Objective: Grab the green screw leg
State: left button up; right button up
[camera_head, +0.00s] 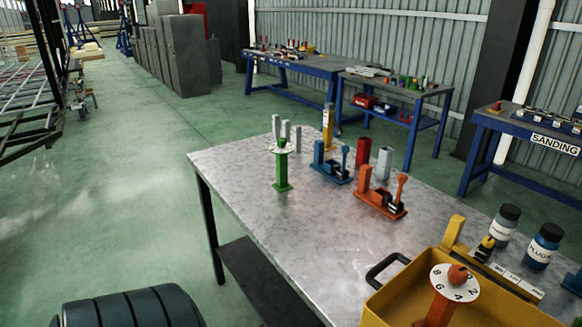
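The green screw leg (282,172) stands upright on the grey metal table (248,213), near its left edge. It has a square green post on a small base, a white disc near the top and a green knob above the disc. Its front is unobstructed.
Blue (331,165) and orange (381,195) clamp-like tools stand right of the leg, with pale blocks (276,128) behind. A yellow toolbox (400,292) holding an orange post with a numbered disc (455,283) is at front right. The table's front left is bare.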

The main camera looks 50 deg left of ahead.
aim_at(281, 184)
jog(key=l, duration=0.25)
jog(key=i+l, duration=0.15)
jog(key=l, duration=0.15)
jog(key=u, duration=1.95)
